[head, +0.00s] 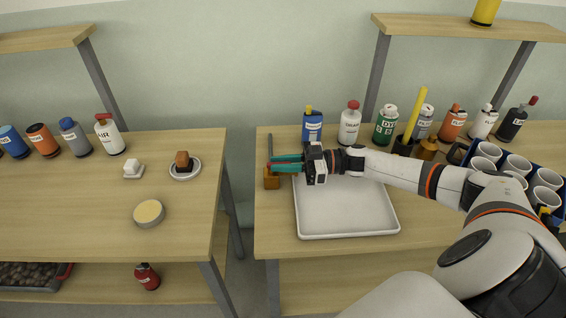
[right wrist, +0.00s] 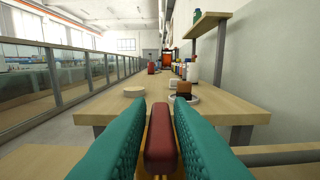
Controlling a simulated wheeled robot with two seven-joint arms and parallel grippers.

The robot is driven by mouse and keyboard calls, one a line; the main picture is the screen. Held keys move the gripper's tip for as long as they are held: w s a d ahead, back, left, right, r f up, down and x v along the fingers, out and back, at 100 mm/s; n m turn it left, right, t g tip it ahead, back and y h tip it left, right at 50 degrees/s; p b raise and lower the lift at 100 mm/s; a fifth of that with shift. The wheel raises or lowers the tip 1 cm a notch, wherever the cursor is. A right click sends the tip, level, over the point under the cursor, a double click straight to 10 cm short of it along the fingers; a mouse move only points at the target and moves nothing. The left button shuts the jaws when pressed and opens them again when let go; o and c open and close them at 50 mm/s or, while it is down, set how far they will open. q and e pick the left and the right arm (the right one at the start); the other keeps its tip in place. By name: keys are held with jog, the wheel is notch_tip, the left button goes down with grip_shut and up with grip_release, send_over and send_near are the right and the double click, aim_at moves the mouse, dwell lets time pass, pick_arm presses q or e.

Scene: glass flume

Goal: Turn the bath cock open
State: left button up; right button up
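The bath cock shows in the head view as a brass-coloured body (head: 271,182) at the left edge of the right table, by a thin grey upright pipe (head: 270,143). Its red lever (right wrist: 160,143) shows in the right wrist view, lying lengthwise between my teal fingers. My right gripper (head: 272,164) reaches over the cock from the right, with its fingers on either side of the lever. Narrow gaps seem to show between lever and fingers, so it looks open around it. The fingers hide much of the cock in the head view. My left gripper is not in view.
A white tray (head: 347,236) lies under my right forearm. Several bottles, such as a blue one (head: 312,124), stand behind it. A blue crate of white cups (head: 548,178) is at the right. A gap separates the left table (head: 60,195) from the right one.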

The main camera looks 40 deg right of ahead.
grip_shut()
